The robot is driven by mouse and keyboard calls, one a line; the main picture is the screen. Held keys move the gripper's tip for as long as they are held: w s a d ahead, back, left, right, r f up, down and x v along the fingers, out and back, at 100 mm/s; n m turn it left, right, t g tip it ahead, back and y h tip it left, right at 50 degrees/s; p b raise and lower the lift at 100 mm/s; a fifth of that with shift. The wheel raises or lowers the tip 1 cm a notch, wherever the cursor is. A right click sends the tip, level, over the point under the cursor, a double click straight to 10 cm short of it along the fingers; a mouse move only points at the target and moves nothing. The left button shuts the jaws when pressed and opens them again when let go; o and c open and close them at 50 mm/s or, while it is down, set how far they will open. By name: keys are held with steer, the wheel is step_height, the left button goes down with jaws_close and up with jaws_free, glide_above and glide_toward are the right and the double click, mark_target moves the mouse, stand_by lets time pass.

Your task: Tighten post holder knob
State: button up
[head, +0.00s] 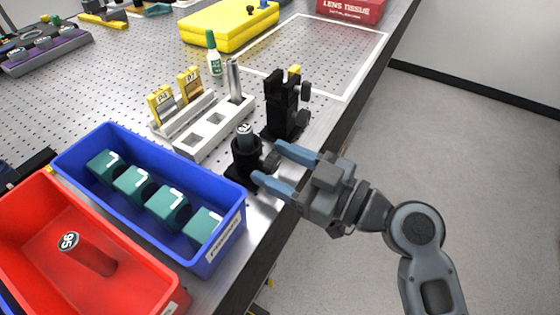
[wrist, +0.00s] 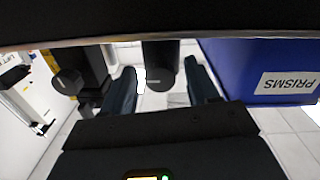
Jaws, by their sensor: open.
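The black post holder (head: 245,168) stands upright on the breadboard beside the blue bin, with a grey post (head: 244,134) in its top. Its dark knob (head: 271,160) sticks out to the right, toward my gripper (head: 269,161). My gripper is open, its two blue-grey fingers reaching in from the right on either side of the knob. In the wrist view the round knob (wrist: 161,72) lies between the fingertips of my gripper (wrist: 160,80), with a gap on each side. Finger contact with the knob does not show.
A black mount (head: 283,105) with side knobs stands just behind; one of its knobs (wrist: 68,82) is close to a finger. The blue bin (head: 222,245), labelled PRISMS, holds several green blocks. A red bin (head: 130,295) is in front. The table's right edge runs below my gripper.

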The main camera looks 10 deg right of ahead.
steer(key=c, duration=1)
steer(key=shift+c, duration=0.2)
steer(key=shift+m, duration=0.3)
steer(key=m, duration=0.3)
steer(key=shift+m, duration=0.3)
steer(key=m+p, duration=0.1)
steer(key=m, duration=0.3)
steer(key=shift+r, duration=0.1)
steer(key=m+p, duration=0.2)
steer(key=m, duration=0.2)
steer(key=shift+r+m+g, duration=0.1)
steer(key=shift+m+g, duration=0.2)
steer(key=shift+m, duration=0.1)
steer(key=shift+m+p, duration=1.1)
steer(key=shift+m, duration=0.7)
